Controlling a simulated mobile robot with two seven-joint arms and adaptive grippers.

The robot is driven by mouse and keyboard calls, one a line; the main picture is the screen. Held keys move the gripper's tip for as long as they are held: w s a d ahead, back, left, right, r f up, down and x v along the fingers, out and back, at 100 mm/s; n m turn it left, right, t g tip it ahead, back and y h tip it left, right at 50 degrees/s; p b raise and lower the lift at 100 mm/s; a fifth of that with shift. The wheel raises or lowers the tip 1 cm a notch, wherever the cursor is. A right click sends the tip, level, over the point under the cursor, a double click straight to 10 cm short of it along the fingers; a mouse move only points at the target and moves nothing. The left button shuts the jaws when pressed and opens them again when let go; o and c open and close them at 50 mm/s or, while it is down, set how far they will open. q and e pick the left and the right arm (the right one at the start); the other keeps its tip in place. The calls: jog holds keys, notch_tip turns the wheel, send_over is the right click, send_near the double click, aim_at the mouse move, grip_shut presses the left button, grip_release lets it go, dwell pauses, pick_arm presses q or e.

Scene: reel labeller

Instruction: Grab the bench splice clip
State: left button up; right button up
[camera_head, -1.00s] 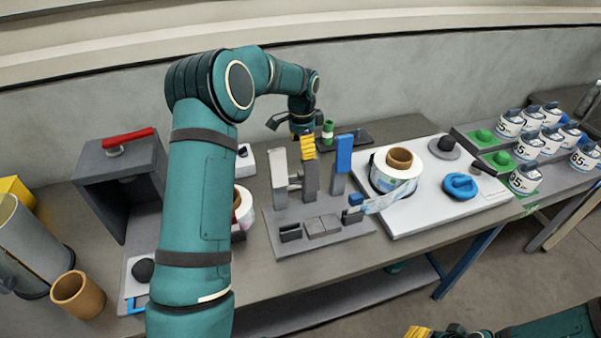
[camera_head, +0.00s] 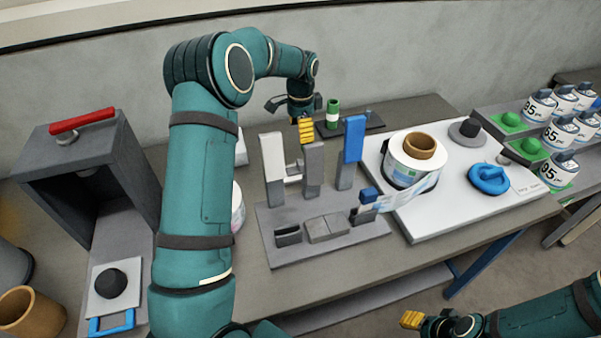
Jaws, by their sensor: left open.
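No part is plainly marked as the bench splice clip. A small blue-topped grey piece (camera_head: 367,196) sits at the right of the grey fixture (camera_head: 275,253), by the end of the label strip. A dark slotted block (camera_head: 288,236) is at the fixture's front left. White, grey and blue uprights stand behind them. My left gripper (camera_head: 306,130), with yellow finger pads, is open above and behind the grey upright (camera_head: 314,168); its far finger is partly hidden. My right gripper (camera_head: 411,320) shows one yellow pad low at the right, away from the fixture; its opening is unclear.
A label roll (camera_head: 402,166) stands on a white board (camera_head: 440,215) with a blue knob (camera_head: 489,180). Labelled reels (camera_head: 558,172) are at far right. A green-banded cylinder (camera_head: 333,113) stands behind my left gripper. A dark box (camera_head: 64,158) is at left.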

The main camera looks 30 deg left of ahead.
aim_at(300, 162)
pick_arm(q)
notch_tip(300, 162, down, 13)
jog(key=shift+s+f+b, duration=0.15)
jog(key=shift+f+b, duration=0.05)
jog(key=shift+b, duration=0.3)
jog(key=shift+c, duration=0.2)
jog(key=shift+d+r, duration=0.1)
jog(key=c, duration=1.1)
jog(key=shift+c, duration=0.2)
